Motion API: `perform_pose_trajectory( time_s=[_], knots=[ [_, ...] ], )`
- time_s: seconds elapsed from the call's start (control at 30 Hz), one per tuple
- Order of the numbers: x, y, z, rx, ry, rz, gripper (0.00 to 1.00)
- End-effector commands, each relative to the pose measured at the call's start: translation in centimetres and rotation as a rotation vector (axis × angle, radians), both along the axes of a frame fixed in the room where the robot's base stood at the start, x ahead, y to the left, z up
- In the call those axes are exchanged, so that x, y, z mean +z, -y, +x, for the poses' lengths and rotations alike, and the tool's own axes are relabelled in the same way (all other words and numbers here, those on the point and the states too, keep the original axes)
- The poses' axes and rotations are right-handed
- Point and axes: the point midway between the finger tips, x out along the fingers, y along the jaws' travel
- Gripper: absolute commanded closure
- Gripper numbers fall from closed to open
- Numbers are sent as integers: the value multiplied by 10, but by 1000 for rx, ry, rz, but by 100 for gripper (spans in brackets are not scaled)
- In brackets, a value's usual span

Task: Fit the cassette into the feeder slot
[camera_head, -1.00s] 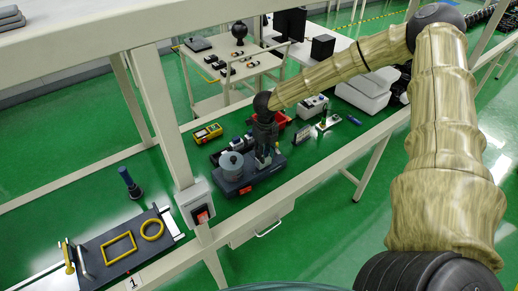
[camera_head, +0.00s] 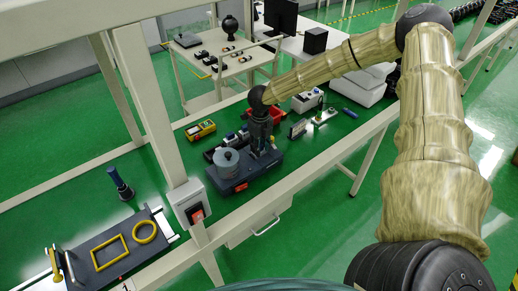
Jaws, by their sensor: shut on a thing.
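A dark blue-grey machine with a grey cylinder on top, which looks like the feeder (camera_head: 240,178), stands on the green-topped bench in the middle of the view. My gripper (camera_head: 262,152) points down at the right part of this machine, with its fingers close together. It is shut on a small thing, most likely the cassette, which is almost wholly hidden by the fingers. I cannot tell whether the held thing touches the slot, and the slot itself is not clear.
A yellow meter (camera_head: 201,130) lies behind the feeder, and a red bin (camera_head: 277,117) stands behind my gripper. A white-grey box (camera_head: 307,101) is at the back right. A bench post (camera_head: 150,100) with a red-switch box (camera_head: 189,205) stands at the left front.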

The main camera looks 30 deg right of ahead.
Motion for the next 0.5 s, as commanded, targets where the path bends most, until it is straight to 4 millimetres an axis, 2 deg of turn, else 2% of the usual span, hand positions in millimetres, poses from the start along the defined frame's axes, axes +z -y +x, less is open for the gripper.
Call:
perform_pose_trajectory(
  time_s=[0.07,0.1,0.2,0.5],
  knots=[
    [0,-1,0,1,-2,0,100],
    [-1,-1,0,1,-2,0,65],
    [0,-1,0,2,-2,0,47],
    [0,-2,0,3,-2,0,47]
  ],
)
